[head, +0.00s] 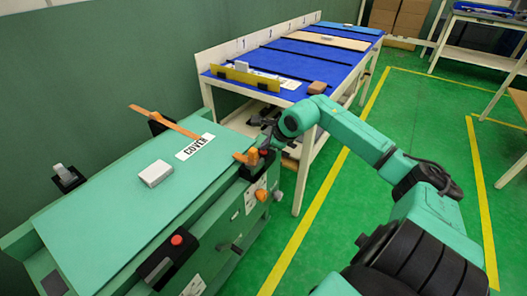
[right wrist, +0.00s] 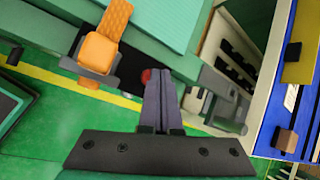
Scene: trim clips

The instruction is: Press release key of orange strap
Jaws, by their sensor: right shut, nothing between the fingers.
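The orange strap (head: 170,123) runs over the green cover (head: 110,208) and under or beside its white COVER label. Its near end (head: 246,157) hangs at the cover's right edge by a black clip. In the right wrist view the strap (right wrist: 117,15) ends in an orange block (right wrist: 98,52) on the black clip. A red key (right wrist: 146,76) shows beside the fingertips, partly hidden by them. My right gripper (head: 267,132) is shut and empty, above and just beyond the clip; it also shows in the right wrist view (right wrist: 156,78). Contact with the key cannot be told. My left gripper is out of view.
A white block (head: 155,173) lies on the cover. Orange knobs (head: 262,195) stick out of the bench front. A blue-topped table (head: 315,62) stands behind.

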